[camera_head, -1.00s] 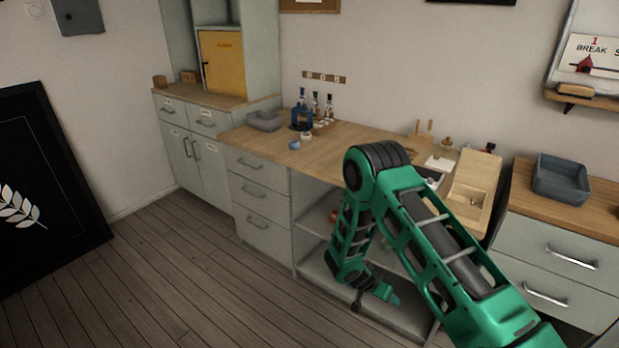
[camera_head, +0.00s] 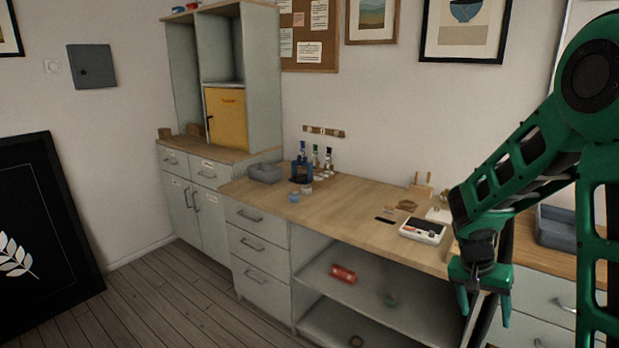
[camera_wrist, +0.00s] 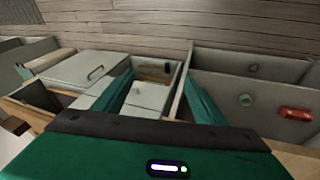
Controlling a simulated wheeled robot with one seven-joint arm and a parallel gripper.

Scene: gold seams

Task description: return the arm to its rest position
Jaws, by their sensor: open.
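My green arm (camera_head: 530,165) is raised and folded at the right side of the head view. My gripper (camera_head: 484,302) hangs fingers down in front of the counter's right part. Its two fingers are apart with nothing between them. In the wrist view my gripper (camera_wrist: 160,98) shows its two green fingers spread wide, with cabinet fronts beyond them. The arm hides part of the counter's right end.
A red can (camera_head: 343,274) lies on the open shelf below. A grey bin (camera_head: 556,232) stands behind my arm.

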